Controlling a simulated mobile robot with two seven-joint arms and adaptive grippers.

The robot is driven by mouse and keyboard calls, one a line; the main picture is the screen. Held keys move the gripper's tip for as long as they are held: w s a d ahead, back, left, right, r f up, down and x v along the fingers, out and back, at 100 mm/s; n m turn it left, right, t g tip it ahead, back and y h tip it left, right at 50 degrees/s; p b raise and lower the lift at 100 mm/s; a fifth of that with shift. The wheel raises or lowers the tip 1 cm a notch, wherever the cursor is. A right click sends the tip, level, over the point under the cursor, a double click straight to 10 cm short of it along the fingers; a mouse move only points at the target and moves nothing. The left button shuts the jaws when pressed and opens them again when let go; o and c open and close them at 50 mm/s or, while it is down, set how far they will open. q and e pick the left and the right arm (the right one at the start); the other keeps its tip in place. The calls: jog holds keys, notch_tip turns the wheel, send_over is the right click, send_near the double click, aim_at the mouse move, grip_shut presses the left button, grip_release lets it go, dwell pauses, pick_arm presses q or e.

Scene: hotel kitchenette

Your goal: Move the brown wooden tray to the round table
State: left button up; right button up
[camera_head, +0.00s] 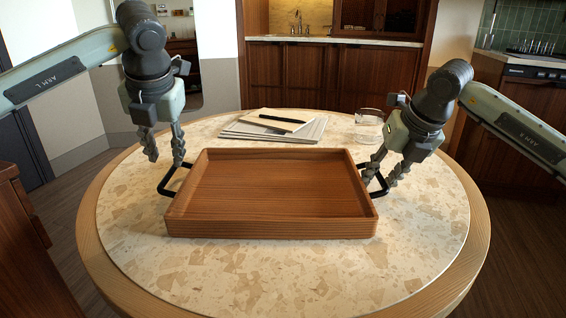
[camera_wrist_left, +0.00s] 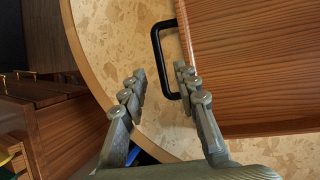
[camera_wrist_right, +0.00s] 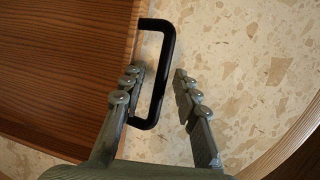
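The brown wooden tray (camera_head: 270,228) rests on the round table (camera_head: 285,275), with a black handle at each short side. My left gripper (camera_head: 165,160) is open at the left handle (camera_head: 166,184). In the left wrist view its fingers (camera_wrist_left: 158,78) are spread, one inside the handle loop (camera_wrist_left: 156,45) and the other outside it. My right gripper (camera_head: 383,178) is open at the right handle (camera_head: 383,186). In the right wrist view its fingers (camera_wrist_right: 158,72) stand apart on either side of the handle bar (camera_wrist_right: 166,60). Neither gripper visibly pinches its handle.
Behind the tray on the table lie a stack of pale sheets or boards (camera_head: 275,128) with a dark pen-like item (camera_head: 282,119), and a clear glass (camera_head: 369,128). The tabletop in front of the tray is clear. A wooden cabinet (camera_head: 25,245) stands at the left.

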jog(key=shift+r, duration=0.1)
pick_arm(q)
jog(key=v, duration=0.4)
jog(key=shift+s+r, duration=0.1)
jog(key=shift+r, duration=0.15)
pick_arm(e)
jog(key=v, duration=1.2)
